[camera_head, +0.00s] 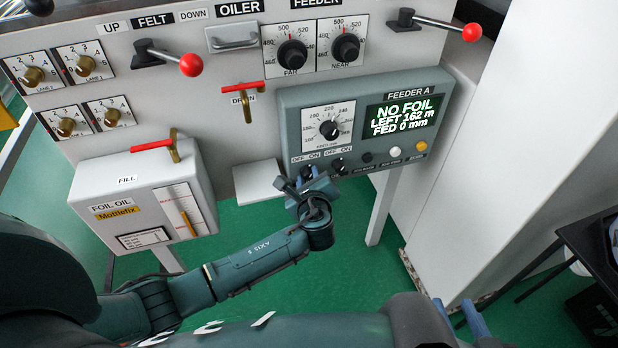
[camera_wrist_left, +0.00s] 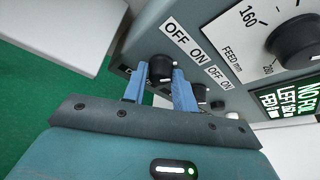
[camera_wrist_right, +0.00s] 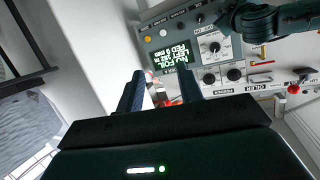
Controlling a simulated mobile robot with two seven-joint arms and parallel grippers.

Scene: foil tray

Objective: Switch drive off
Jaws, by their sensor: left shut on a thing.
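The grey FEEDER A panel (camera_head: 290,110) carries two small black rotary switches along its lower edge, each under an OFF ON label. The left switch (camera_wrist_left: 160,66) is between the blue fingers of my left gripper (camera_wrist_left: 160,85), which is shut on it. In the head view my left gripper (camera_head: 306,180) reaches up to the panel's lower left corner and partly covers this switch. The right switch (camera_head: 338,166) stands free beside it. The small captions under the switches are too small to read. My right gripper (camera_wrist_right: 160,85) is open and empty, away from the panel.
The panel's display (camera_head: 403,115) reads NO FOIL, LEFT 162 m, FED 0 mm. A feed dial (camera_head: 329,130) sits above the switches; several buttons are to the right. The foil oil box (camera_head: 130,185) stands left. A white post (camera_head: 382,205) is below the panel.

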